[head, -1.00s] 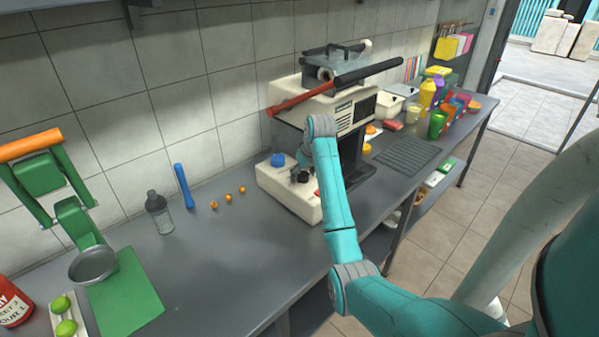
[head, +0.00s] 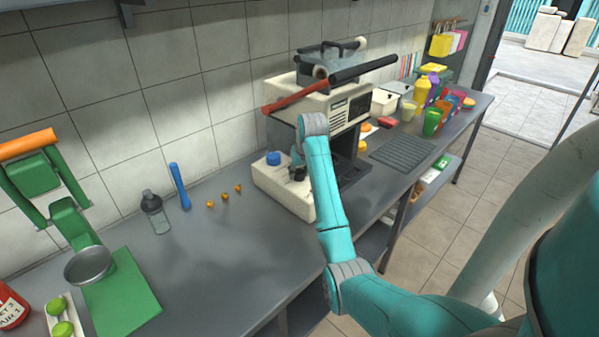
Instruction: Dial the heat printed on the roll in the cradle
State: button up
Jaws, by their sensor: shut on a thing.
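The white press (head: 312,103) stands on the counter against the tiled wall. Any print on the roll is too small to read. A long bar with a red grip (head: 295,103) and a dark far end lies across the press top. A blue knob (head: 273,158) sits on the press's white base, left of my gripper (head: 298,174). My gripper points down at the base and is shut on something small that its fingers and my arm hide.
A green juicer (head: 50,185) is at far left. Coloured cups (head: 432,122) stand beyond the press. The front middle of the counter is clear.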

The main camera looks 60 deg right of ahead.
jog(key=m+g+h, duration=0.1)
jog(key=m, duration=0.3)
jog(key=shift+w+a, duration=0.1)
jog(key=m+g, duration=0.1)
jog(key=m, duration=0.1)
jog(key=m+g, duration=0.1)
jog(key=m, duration=0.1)
jog(key=shift+w+m+h, duration=0.1)
jog(key=shift+m+h, duration=0.2)
jog(key=shift+m, duration=0.1)
jog(key=m+g, duration=0.1)
jog(key=m, duration=0.3)
jog(key=shift+w+m+g, duration=0.1)
jog(key=shift+m+g, duration=0.2)
jog(key=shift+g, duration=0.1)
jog(key=shift+m+g, duration=0.8)
jog(key=shift+m, duration=1.4)
jog(key=shift+y, duration=0.4)
jog(key=o, duration=1.1)
